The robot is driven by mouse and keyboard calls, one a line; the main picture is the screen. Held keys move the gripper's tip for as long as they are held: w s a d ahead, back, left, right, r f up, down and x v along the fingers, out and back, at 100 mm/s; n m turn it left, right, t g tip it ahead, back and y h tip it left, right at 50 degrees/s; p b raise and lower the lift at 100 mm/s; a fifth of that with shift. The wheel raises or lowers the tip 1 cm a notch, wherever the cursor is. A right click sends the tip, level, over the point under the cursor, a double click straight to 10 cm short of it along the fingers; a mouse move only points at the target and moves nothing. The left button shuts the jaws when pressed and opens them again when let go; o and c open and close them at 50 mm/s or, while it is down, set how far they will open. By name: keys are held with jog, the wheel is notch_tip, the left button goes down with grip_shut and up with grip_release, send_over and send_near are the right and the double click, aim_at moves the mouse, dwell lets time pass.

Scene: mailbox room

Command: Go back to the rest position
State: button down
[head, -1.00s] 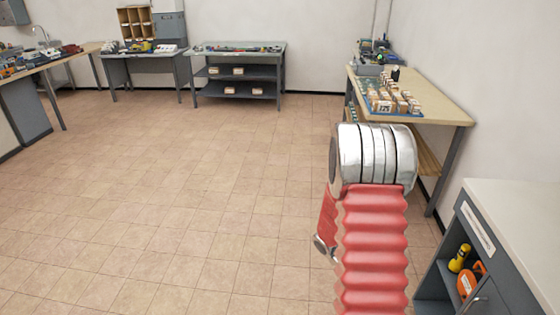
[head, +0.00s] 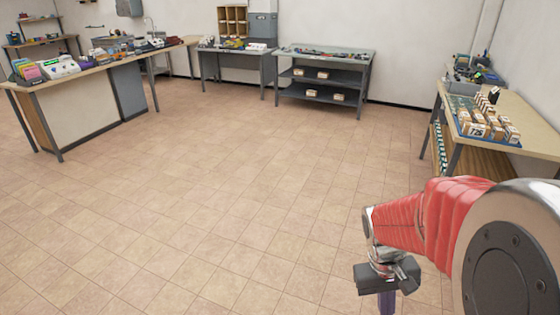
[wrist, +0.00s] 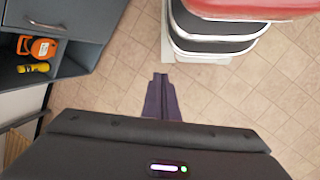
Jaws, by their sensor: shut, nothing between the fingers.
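My gripper (wrist: 161,98) shows in the wrist view with its dark fingers together and nothing between them, above bare tiled floor. In the head view my gripper (head: 387,302) hangs at the lower right, pointing down below my red arm, its fingertips cut off by the bottom edge. My arm is bent, with its large round joint at the right edge.
A grey cabinet (wrist: 75,22) with an orange item (wrist: 38,47) and a yellow item (wrist: 33,68) stands left in the wrist view. A table with small boxes (head: 530,122) is at right. A long workbench (head: 85,80) stands left. The middle floor is clear.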

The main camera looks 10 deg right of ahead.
jog(key=a+r+n+t+y, duration=0.1)
jog(key=a+r+t, duration=0.7)
jog(key=a+r, duration=0.6)
notch_tip(320, 180, up, 3)
jog(key=shift+s+a+f+n+y, duration=0.2)
jog(key=shift+s+a+n+y, duration=0.1)
jog(key=shift+n+y, duration=0.1)
dwell(0.4)
